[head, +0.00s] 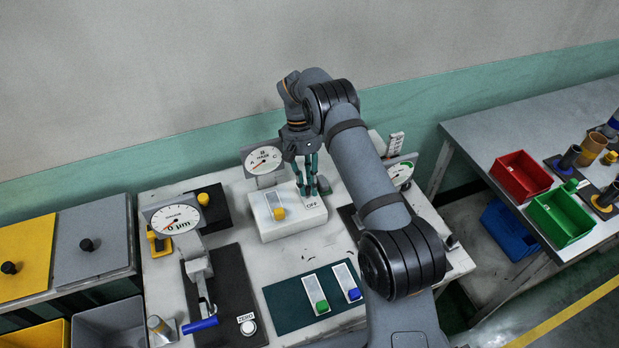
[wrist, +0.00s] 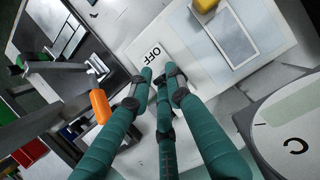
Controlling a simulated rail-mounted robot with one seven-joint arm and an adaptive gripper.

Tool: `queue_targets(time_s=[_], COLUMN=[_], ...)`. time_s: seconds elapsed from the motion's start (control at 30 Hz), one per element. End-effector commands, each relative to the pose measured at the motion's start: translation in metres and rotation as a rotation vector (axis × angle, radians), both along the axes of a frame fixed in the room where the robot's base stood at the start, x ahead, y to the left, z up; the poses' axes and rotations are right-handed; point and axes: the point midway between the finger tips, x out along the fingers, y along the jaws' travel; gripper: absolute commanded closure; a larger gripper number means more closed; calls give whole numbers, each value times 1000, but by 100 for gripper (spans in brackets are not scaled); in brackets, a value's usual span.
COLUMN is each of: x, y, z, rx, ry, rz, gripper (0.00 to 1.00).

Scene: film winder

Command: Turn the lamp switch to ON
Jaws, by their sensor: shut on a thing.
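My gripper (head: 311,190) is lowered over the right part of a white switch box (head: 290,228), by its OFF label (head: 313,205). In the wrist view my green gripper fingers (wrist: 160,78) come together just beside the OFF label (wrist: 155,54). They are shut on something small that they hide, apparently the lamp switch. I cannot make out its angle, and no ON label is visible. A yellow knob (head: 279,213) sits on a pale plate on the left part of the same box, apart from the fingers.
A MASK dial (head: 263,160) stands behind the box, and a green-banded dial (head: 400,173) is to the right. A dark green panel (head: 290,298) with green and blue knobs lies in front. An orange handle (wrist: 99,106) shows left in the wrist view.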

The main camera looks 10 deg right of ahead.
Motion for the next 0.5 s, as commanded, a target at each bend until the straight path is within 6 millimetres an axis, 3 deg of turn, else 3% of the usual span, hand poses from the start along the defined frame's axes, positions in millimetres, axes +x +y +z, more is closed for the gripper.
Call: queue_targets(time_s=[0.5], x=[-1], y=[7], z=[0], rx=[1], ry=[83], rz=[-5], gripper=[100])
